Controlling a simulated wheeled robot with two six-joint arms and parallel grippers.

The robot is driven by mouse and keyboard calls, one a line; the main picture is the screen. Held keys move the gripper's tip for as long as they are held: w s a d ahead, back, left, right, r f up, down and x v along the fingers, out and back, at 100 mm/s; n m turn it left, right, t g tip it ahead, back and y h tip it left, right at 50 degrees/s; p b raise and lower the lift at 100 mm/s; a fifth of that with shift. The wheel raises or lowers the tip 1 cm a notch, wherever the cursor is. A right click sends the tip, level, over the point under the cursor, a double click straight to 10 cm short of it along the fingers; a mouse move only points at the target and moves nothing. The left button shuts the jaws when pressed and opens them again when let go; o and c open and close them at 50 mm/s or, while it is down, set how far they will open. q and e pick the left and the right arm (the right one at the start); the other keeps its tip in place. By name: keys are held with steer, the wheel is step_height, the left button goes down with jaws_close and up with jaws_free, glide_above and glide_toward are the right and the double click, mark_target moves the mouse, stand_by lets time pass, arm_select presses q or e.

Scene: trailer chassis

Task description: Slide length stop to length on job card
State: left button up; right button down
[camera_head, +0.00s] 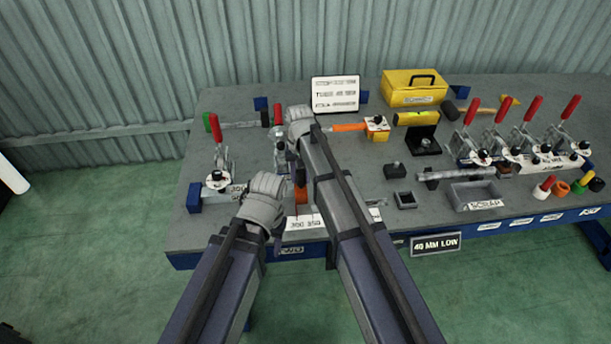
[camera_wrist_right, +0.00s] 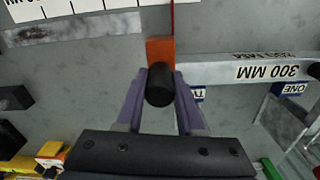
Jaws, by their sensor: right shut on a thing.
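The length stop is an orange block (camera_wrist_right: 160,48) with a black round knob (camera_wrist_right: 160,90). It also shows in the head view as an orange piece (camera_head: 301,193). My right gripper (camera_wrist_right: 160,92) is shut on the knob, one finger on each side; its wrist (camera_head: 299,122) shows in the head view. A thin red line runs from the block toward the white scale (camera_wrist_right: 75,8). The scale's front part reads about 300 and 350 (camera_head: 304,222). A bar marked 300 MM (camera_wrist_right: 255,71) lies beside the block. The job card (camera_head: 335,93) stands behind; its text is too small to read surely. My left gripper (camera_head: 263,203) is over the front left, fingers hidden.
Red-handled toggle clamps (camera_head: 219,135) stand at the left and in a row at the right. A yellow toolbox (camera_head: 413,90) stands at the back. A grey scrap tray (camera_head: 473,196) and small black blocks (camera_head: 395,171) lie right of my arms.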

steer(key=shift+a, duration=0.3)
steer(key=c, duration=0.5)
jaws_free()
steer(key=shift+a, duration=0.1)
steer(key=shift+r, duration=0.15)
steer(key=shift+r+p, duration=0.6)
steer(key=shift+p, duration=0.15)
step_height(320, 180, up, 6)
steer(key=p, duration=0.6)
steer(key=shift+r, duration=0.2)
steer(key=shift+f, duration=0.1)
